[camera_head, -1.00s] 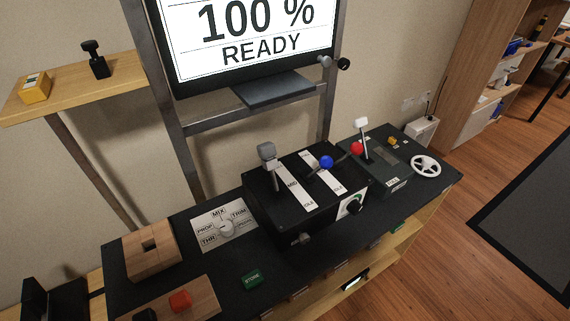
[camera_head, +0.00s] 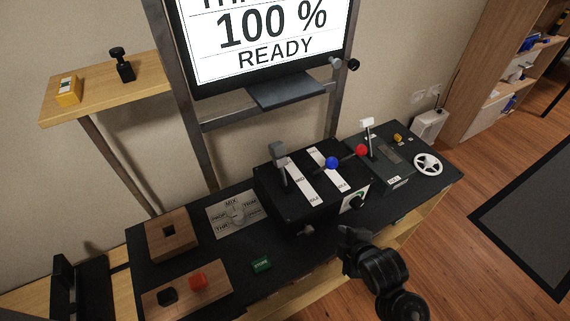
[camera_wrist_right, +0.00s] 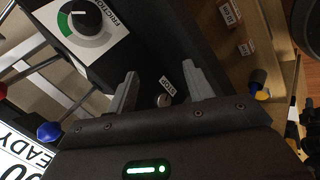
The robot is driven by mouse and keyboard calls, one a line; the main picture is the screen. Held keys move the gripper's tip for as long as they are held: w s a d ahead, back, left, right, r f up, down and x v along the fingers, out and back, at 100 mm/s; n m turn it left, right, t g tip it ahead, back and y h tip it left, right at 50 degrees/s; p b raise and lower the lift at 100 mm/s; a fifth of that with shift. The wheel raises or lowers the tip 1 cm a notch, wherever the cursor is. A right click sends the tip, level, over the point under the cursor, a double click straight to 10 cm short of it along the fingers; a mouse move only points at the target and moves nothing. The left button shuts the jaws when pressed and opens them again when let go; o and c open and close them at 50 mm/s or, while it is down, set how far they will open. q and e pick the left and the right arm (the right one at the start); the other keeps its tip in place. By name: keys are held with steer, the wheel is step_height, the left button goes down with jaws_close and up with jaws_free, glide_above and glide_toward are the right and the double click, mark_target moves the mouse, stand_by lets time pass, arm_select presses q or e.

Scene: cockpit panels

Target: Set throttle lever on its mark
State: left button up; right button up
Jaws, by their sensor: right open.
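The black lever box (camera_head: 300,212) stands on the dark console. A lever with a grey block head (camera_head: 279,150) stands at its left, beside a white strip marked MID. I take it to be the throttle lever. A blue-knobbed lever (camera_head: 331,162) and a red-knobbed lever (camera_head: 361,150) are to its right. The blue knob also shows in the right wrist view (camera_wrist_right: 48,132). My right gripper (camera_head: 347,240) is in front of the box, apart from the levers. In the wrist view its fingers (camera_wrist_right: 163,88) are open and empty. My left gripper is out of view.
The screen (camera_head: 265,35) reads 100 % READY. A friction dial (camera_wrist_right: 85,22) is on the box's front. A STOP label with a small knob (camera_wrist_right: 165,100) shows between my fingers. A white wheel (camera_head: 428,164) and a white-headed lever (camera_head: 367,124) stand at right. A wooden block (camera_head: 172,236) is at left.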

steer(key=w+a+r+n+t+y, duration=0.2)
steer(key=w+a+r+n, duration=0.35)
steer(key=r+n, duration=0.35)
steer(key=n+t+y, duration=0.1)
steer(key=n+y, duration=0.2)
steer(key=n, duration=1.2)
glide_toward(282, 166)
steer(key=shift+h, duration=0.3)
steer(key=p+x, duration=0.3)
steer(key=x, duration=0.4)
steer(key=shift+a+r+p, duration=0.1)
steer(key=shift+r+p, duration=0.1)
steer(key=shift+p, duration=0.15)
steer(key=shift+w+a+f, duration=0.3)
steer(key=shift+w, duration=0.25)
steer(key=shift+c, duration=0.4)
jaws_close()
steer(key=shift+a, duration=0.1)
